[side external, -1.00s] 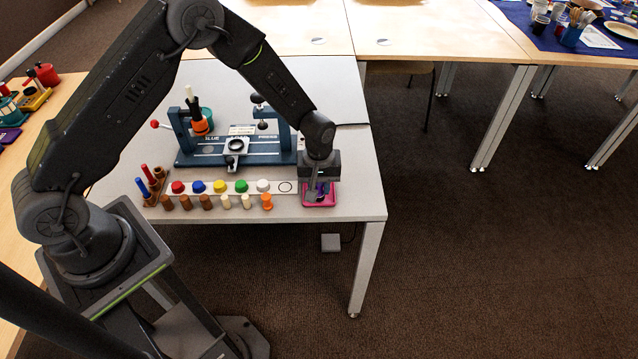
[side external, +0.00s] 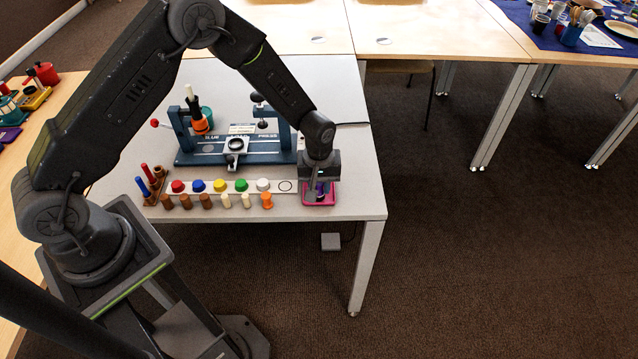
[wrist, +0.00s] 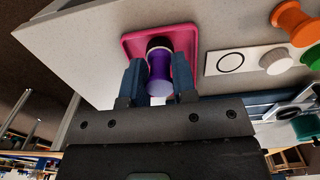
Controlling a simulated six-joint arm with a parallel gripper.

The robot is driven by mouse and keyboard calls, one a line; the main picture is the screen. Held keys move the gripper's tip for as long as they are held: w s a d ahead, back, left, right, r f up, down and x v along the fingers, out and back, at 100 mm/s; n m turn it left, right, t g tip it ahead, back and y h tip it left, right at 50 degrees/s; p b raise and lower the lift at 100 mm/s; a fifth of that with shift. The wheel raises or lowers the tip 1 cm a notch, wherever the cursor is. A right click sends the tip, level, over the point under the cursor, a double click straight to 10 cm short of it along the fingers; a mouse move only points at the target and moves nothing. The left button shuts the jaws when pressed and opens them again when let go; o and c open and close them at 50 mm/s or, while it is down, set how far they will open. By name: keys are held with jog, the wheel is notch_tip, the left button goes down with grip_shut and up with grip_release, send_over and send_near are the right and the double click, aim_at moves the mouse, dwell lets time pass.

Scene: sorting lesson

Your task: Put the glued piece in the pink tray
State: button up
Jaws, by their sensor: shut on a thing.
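The pink tray (side external: 331,198) sits at the near right corner of the grey table. My gripper (side external: 319,190) is low over the tray, pointing down. In the wrist view, my gripper (wrist: 158,75) is shut on the glued piece (wrist: 159,72), which has a purple body and a dark end towards the tray. The pink tray (wrist: 183,33) lies right behind the piece in that view. I cannot tell whether the piece touches the tray floor. In the side view the piece is mostly hidden by my gripper.
A strip with coloured caps (side external: 220,186) and an empty ring (side external: 285,186) lies left of the tray. Several brown, cream and orange spools (side external: 206,202) stand in front of it. The blue glue press (side external: 195,155) stands behind. The table's edges are close to the tray.

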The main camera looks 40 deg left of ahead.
dwell(0.3)
jog(key=o, duration=0.8)
jog(key=shift+o, duration=0.3)
jog(key=o, duration=0.3)
jog(key=shift+r, duration=3.45)
